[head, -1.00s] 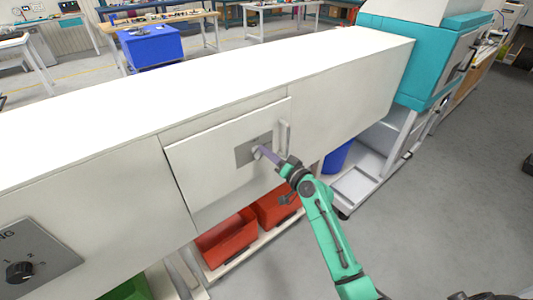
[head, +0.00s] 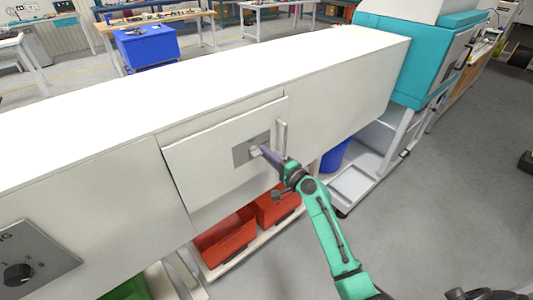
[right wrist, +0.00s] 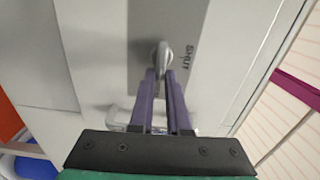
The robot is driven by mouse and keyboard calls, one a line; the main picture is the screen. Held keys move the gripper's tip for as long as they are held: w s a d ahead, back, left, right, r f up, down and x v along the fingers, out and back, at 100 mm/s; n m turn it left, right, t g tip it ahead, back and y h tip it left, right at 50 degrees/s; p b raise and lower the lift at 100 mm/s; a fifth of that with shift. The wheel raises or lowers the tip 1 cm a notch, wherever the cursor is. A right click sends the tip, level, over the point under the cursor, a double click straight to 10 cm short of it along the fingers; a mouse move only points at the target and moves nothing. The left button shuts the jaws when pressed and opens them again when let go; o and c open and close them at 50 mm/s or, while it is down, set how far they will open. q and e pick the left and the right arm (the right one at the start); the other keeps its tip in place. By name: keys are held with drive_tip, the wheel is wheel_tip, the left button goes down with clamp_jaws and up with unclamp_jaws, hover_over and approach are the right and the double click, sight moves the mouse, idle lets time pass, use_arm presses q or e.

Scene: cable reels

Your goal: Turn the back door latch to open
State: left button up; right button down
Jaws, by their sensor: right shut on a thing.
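The back door (head: 205,165) is a white panel in the front of a long white cabinet. On it is a grey plate (head: 241,154) with the latch, and a vertical bar handle (head: 282,138) stands to its right. In the right wrist view the latch (right wrist: 162,52) is a small metal knob on the grey plate, beside the word "SHUT". My right gripper (head: 262,150) reaches the latch; in the right wrist view its purple fingers (right wrist: 161,75) are closed on it, hiding its lower part. My left gripper is not in view.
A dial plate (head: 30,262) is on the cabinet at lower left. Red bins (head: 226,240) and a blue bin (head: 335,157) are below the cabinet. A teal machine (head: 415,60) stands at the right end. The floor (head: 440,220) at right is clear.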

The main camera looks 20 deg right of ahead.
drive_tip(key=shift+f+m, duration=0.1)
drive_tip(key=shift+m, duration=0.2)
drive_tip(key=c, duration=0.9)
unclamp_jaws()
drive_tip(key=b+v, duration=0.4)
drive_tip(key=v, duration=1)
drive_tip(key=shift+s, duration=0.25)
drive_tip(key=shift+d+f, duration=0.1)
drive_tip(key=shift+f, duration=0.05)
